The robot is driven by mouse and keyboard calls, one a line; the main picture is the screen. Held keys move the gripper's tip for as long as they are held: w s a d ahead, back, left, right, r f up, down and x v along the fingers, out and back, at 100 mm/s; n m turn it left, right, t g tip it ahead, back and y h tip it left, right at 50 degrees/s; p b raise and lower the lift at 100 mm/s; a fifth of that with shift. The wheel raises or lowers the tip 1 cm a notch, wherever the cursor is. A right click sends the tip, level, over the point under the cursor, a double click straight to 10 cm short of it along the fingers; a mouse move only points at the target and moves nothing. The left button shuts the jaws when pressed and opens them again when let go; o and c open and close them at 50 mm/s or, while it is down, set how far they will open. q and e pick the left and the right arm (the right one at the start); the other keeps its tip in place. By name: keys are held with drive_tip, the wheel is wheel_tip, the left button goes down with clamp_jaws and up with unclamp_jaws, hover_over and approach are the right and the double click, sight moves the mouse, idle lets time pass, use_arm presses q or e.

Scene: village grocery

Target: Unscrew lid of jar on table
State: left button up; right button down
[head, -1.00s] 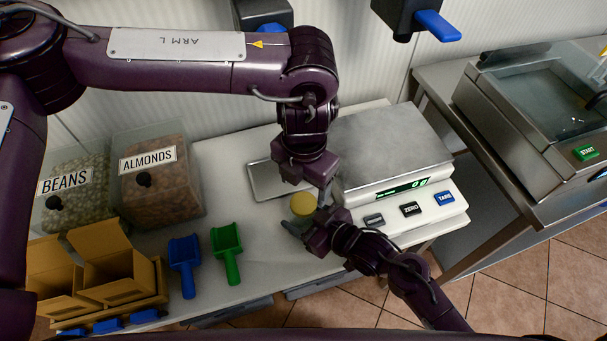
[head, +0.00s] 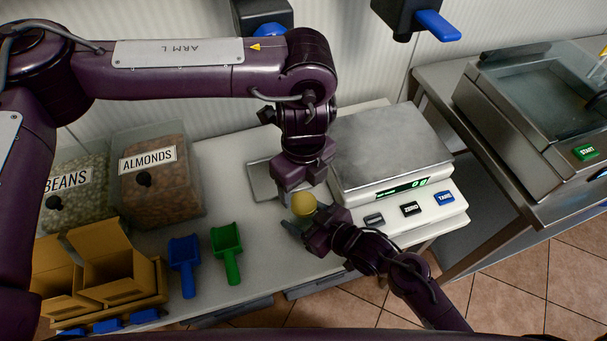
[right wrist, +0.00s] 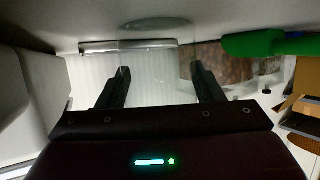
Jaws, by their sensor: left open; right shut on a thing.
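The clear glass jar (right wrist: 158,45) is between the fingers of my right gripper (right wrist: 160,88) in the right wrist view. My right gripper (head: 313,228) is shut on the jar from the front right in the head view. My left gripper (head: 303,187) points down just behind and above the lid, open; its fingertips are mostly hidden. Whether it touches the lid, and whether the lid sits fully on the jar, I cannot tell.
A scale (head: 395,160) stands close on the right. A flat metal tray (head: 262,181) lies behind my left gripper. Blue (head: 184,262) and green (head: 227,252) scoops, open cardboard boxes (head: 112,272) and bins of beans (head: 75,192) and almonds (head: 160,187) fill the left side.

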sight(303, 202)
use_arm(q)
drive_tip(key=shift+f, duration=2.7)
drive_tip(key=c, duration=1)
drive_tip(key=shift+n, duration=1.4)
drive_tip(key=shift+r, duration=0.2)
drive_tip(key=shift+r, duration=0.9)
drive_tip(key=shift+r, duration=0.15)
